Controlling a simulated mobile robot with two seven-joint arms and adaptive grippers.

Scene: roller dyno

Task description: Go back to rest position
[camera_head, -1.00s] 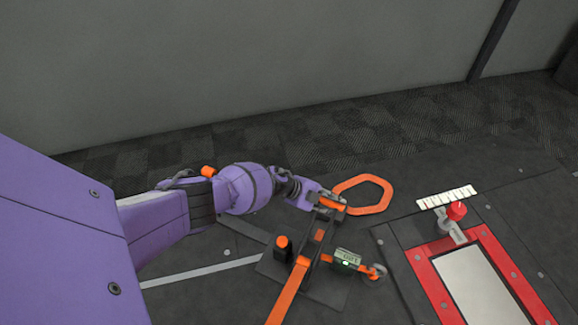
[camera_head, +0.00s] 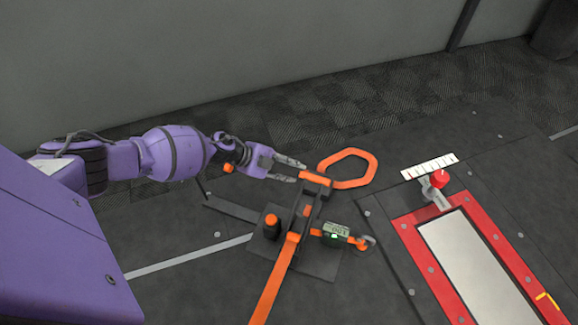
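My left gripper (camera_head: 298,173) reaches in from the left on my purple arm. Its two grey fingers are apart, with nothing seen between them. The fingertips are just left of the orange grip (camera_head: 316,179) at the top of a black ratchet-like device (camera_head: 308,209). Whether they still touch it is hard to tell. The device stands on a dark plate on the floor, and an orange strap (camera_head: 273,275) runs from it toward the bottom edge. My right gripper is not in view.
An orange strap loop (camera_head: 352,168) lies behind the device. A small display unit with a hook (camera_head: 337,230) sits right of it. Further right are a red-framed panel (camera_head: 411,236), a red knob (camera_head: 440,179) and a white marked strip (camera_head: 429,166). A grey wall (camera_head: 230,60) closes the back.

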